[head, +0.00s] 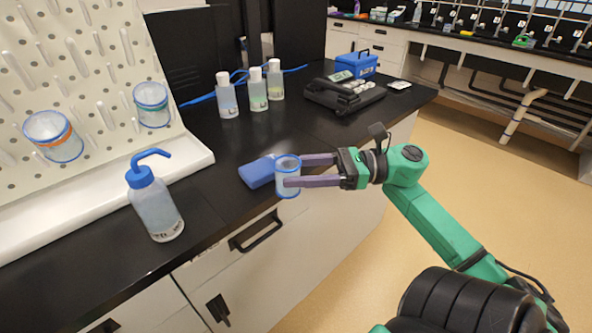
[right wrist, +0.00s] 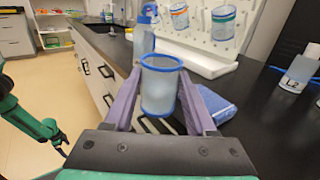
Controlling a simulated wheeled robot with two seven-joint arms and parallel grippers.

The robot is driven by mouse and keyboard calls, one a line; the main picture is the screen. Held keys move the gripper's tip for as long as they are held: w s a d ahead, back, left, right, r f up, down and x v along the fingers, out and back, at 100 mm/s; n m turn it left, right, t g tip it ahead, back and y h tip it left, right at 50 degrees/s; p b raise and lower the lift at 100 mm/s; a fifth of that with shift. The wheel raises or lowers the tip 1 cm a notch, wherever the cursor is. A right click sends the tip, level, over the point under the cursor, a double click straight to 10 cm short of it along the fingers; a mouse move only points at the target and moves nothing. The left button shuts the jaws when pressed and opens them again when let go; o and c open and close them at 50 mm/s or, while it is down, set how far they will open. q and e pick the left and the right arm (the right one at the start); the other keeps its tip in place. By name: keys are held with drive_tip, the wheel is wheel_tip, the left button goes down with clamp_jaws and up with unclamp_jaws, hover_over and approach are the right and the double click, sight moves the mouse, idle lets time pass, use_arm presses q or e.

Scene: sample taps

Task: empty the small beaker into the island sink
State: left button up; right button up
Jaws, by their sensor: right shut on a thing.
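The small beaker (head: 287,178), clear with blue bands, is between the purple fingers of my right gripper (head: 288,171) at the front edge of the black counter. In the right wrist view the beaker (right wrist: 160,88) stands upright between the two fingers (right wrist: 160,100), which are shut on it. Its contents are hard to make out. Two other beakers hang on the white peg rack, one with an orange band (head: 53,137) and one with a green band (head: 152,104).
A blue-capped wash bottle (head: 155,204) stands left of the beaker. A blue folded cloth or pad (head: 257,172) lies just beside it. Several labelled bottles (head: 257,90), a black instrument (head: 344,95) and a blue box (head: 356,64) stand farther back. Open floor (head: 480,150) lies to the right.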

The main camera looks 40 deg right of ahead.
drive_tip(key=o, duration=0.4)
drive_tip(key=c, duration=0.4)
drive_tip(key=d+r+b, duration=0.1)
drive_tip(key=d+b, duration=0.1)
drive_tip(key=d, duration=0.4)
drive_tip(key=shift+w, duration=0.2)
